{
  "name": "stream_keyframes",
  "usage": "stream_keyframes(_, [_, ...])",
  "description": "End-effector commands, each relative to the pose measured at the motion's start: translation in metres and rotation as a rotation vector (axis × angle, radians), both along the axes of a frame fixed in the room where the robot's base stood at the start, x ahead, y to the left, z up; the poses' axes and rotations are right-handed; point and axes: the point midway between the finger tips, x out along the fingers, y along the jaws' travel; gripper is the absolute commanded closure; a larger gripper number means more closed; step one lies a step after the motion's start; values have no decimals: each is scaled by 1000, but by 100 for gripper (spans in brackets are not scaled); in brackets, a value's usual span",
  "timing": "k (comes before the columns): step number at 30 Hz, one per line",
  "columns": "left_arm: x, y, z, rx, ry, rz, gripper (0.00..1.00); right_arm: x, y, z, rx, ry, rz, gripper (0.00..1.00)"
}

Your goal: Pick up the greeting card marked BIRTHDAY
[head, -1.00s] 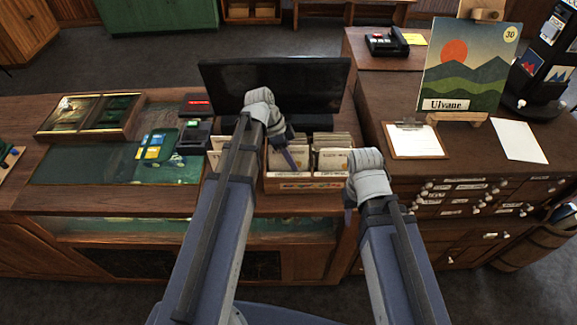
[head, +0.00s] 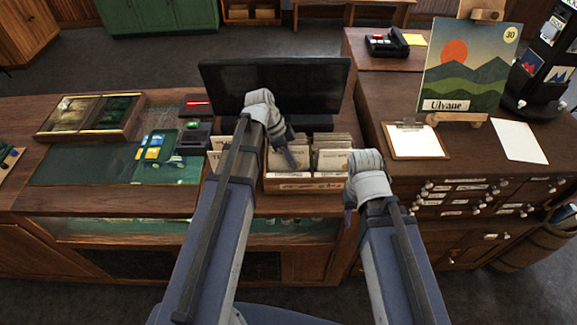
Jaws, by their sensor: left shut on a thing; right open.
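A wooden box (head: 300,186) on the counter holds several cream greeting cards (head: 331,158) in upright rows. The print on the cards is too small to read, so I cannot tell which is marked BIRTHDAY. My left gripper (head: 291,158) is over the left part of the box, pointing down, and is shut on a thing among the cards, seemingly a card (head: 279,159). My wrist hides much of that row. My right gripper (head: 349,204) is open, just right of the box's front corner, its fingers mostly hidden by its wrist.
A black monitor (head: 272,84) stands behind the box. A card terminal (head: 194,138) and a green tray (head: 157,147) are to the left.

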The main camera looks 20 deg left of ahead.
Motion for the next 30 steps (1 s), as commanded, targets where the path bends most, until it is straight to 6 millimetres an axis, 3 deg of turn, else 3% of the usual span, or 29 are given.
stream_keyframes(17, [1, 0, 4, 1, -2, 1, 100, 0, 0, 4, 0, 0, 0, 60])
stream_keyframes(23, [1, 0, 20, 0, -1, 0, 100, 0, 0, 20, 0, 0, -2, 60])
stream_keyframes(30, [0, 0, 55, 0, -1, 0, 100, 0, 0, 55, 2, 0, -9, 60])
